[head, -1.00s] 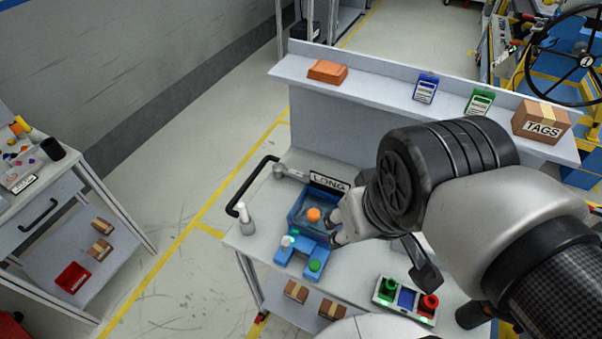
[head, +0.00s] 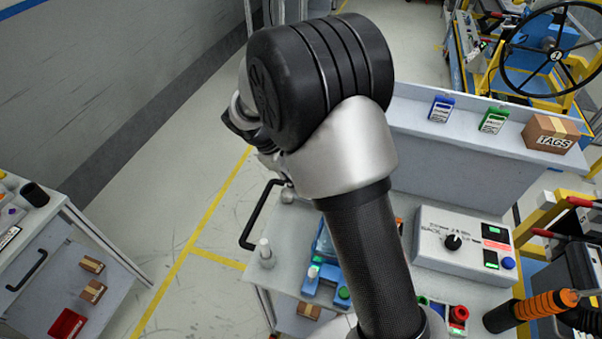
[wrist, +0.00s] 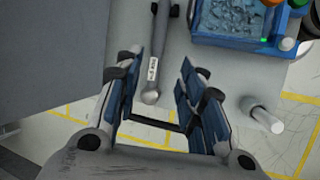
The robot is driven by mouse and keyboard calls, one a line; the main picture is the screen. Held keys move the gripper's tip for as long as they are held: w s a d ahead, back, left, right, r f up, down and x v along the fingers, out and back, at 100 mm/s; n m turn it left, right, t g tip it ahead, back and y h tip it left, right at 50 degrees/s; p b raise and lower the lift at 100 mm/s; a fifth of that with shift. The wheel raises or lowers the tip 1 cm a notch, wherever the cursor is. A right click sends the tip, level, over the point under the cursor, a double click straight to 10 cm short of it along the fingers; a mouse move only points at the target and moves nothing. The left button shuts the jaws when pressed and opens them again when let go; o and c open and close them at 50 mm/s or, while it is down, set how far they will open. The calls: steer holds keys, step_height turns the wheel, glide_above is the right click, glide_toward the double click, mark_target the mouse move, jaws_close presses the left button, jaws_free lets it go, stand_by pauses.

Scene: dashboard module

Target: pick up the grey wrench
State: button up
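The grey wrench (wrist: 160,38) lies on the light grey worktop in the wrist view. It has a long thin shaft, a small white label, and a rounded end near the worktop's edge. My gripper (wrist: 163,66) is open, with blue-padded fingers on either side of the wrench's lower part in the picture. The fingers look apart from it; their height above it is hard to tell. In the head view, what seems to be the wrench's rounded end (head: 287,196) shows beside my arm. My arm hides the rest of it there, and most of my gripper.
A blue bin (wrist: 232,43) stands right of the wrench, and a white-topped post (wrist: 262,115) stands near the worktop edge. A black cart handle (head: 262,212) rises at the left. A control box (head: 463,240) sits to the right. A raised shelf (head: 465,120) runs behind.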

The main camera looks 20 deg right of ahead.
steer(key=shift+n, duration=0.3)
steer(key=b+x, duration=0.1)
steer(key=x, duration=0.3)
steer(key=b+x, duration=0.1)
steer(key=x, duration=0.4)
steer(key=w+x, duration=0.1)
steer(key=x, duration=0.3)
steer(key=shift+w+a+f+b, duration=0.1)
steer(key=shift+a+f+b, duration=0.1)
steer(key=shift+f+b, duration=0.3)
steer(key=b+x, duration=0.1)
steer(key=x, duration=0.4)
steer(key=shift+d+f, duration=0.1)
steer(key=shift+f, duration=0.05)
steer(key=shift+s, duration=0.2)
steer(key=shift+c, duration=0.3)
jaws_close()
